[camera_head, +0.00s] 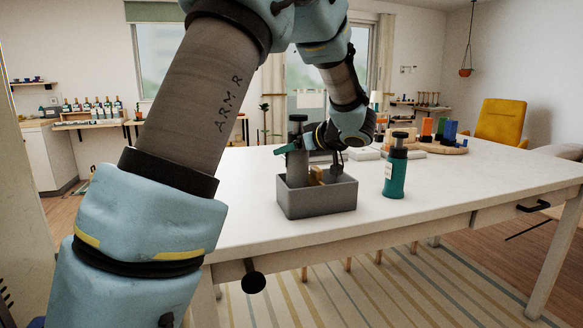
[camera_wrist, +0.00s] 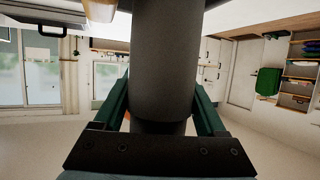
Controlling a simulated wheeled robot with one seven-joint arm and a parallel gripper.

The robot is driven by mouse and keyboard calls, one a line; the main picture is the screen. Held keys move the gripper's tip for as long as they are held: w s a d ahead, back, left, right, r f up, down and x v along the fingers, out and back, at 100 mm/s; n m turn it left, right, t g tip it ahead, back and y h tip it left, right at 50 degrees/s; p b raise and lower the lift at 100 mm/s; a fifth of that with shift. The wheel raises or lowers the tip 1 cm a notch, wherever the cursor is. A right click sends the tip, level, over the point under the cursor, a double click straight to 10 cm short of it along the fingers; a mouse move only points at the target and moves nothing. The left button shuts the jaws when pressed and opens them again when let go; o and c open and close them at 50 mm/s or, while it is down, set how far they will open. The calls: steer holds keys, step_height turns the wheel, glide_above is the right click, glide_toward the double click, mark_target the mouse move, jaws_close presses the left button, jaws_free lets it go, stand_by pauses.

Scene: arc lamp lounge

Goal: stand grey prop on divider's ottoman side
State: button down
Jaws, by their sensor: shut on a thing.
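The grey prop (camera_head: 297,160) is a grey cylinder with a dark knob on top; it is upright at the left part of a grey open box (camera_head: 317,203) on the white table. My gripper (camera_head: 290,148) comes in sideways, its green fingers shut around the prop. In the wrist view the prop (camera_wrist: 166,60) fills the middle between both green fingers. No ottoman is clearly identifiable.
A teal bottle (camera_head: 395,172) with a dark cap stands just right of the box. A round wooden board (camera_head: 436,145) with coloured blocks lies further back right. A yellow chair (camera_head: 500,124) stands behind the table. The table's (camera_head: 480,185) front right is clear.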

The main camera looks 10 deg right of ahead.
mark_target(292, 165)
steer(key=shift+f, duration=2.3)
steer(key=shift+f, duration=0.15)
jaws_free()
steer(key=shift+s, duration=0.1)
steer(key=b+v, duration=0.1)
steer(key=v, duration=1.1)
